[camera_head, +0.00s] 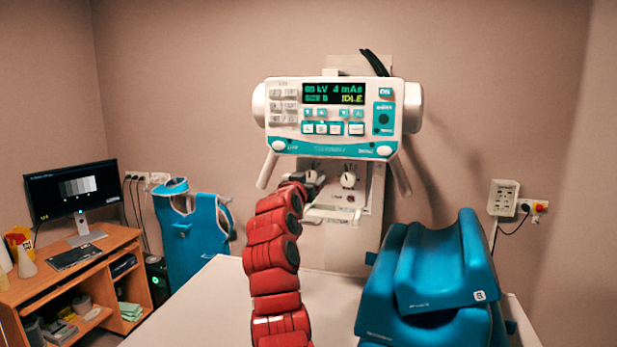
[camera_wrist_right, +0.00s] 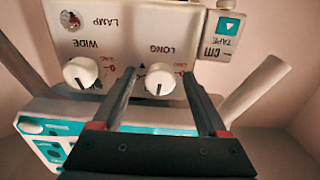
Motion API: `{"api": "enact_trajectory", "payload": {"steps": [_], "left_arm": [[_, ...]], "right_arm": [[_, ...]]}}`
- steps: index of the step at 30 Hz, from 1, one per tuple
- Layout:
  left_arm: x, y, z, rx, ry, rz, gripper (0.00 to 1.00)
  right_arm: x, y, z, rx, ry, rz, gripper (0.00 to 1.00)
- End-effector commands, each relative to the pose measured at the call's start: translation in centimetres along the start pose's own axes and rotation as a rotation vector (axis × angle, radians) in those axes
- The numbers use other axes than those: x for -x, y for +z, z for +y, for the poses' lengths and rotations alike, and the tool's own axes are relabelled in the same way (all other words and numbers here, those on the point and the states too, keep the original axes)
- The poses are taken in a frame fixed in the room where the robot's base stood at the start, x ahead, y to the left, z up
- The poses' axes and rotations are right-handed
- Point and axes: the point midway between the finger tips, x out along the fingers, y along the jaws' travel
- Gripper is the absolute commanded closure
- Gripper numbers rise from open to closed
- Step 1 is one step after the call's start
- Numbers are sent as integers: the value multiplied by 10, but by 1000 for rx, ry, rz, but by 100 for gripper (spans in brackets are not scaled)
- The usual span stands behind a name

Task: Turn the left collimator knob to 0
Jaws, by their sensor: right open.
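The collimator panel (camera_wrist_right: 125,25) hangs under the console in the head view and appears turned over in the wrist view. The left collimator knob (camera_wrist_right: 160,82) is white, marked LONG, with a dark line pointing down in the wrist view. In the head view my gripper hides it. The other knob (camera_head: 348,180), marked WIDE, also shows in the wrist view (camera_wrist_right: 80,73). My right gripper (camera_head: 309,184) is open, its fingers (camera_wrist_right: 160,76) on either side of the LONG knob in the wrist picture. I cannot tell whether they touch it. My left gripper is out of view.
The console (camera_head: 335,125) reads IDLE above the panel, with handles (camera_head: 268,170) at both sides. A pale table (camera_head: 215,300) lies below. Blue cushions (camera_head: 440,265) stand at right. A desk with a monitor (camera_head: 70,190) is at left.

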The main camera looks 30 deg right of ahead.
Motion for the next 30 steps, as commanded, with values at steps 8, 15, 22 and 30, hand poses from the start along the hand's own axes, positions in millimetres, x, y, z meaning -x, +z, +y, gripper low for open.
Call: {"api": "enact_trajectory", "payload": {"steps": [8,15,22,30], "left_arm": [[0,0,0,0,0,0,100],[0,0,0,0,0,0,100],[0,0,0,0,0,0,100],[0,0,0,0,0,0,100]], "right_arm": [[-1,0,0,0,0,1,24],[-1,0,0,1,0,2,68],[-1,0,0,1,0,2,100],[-1,0,0,27,0,2,100]]}}
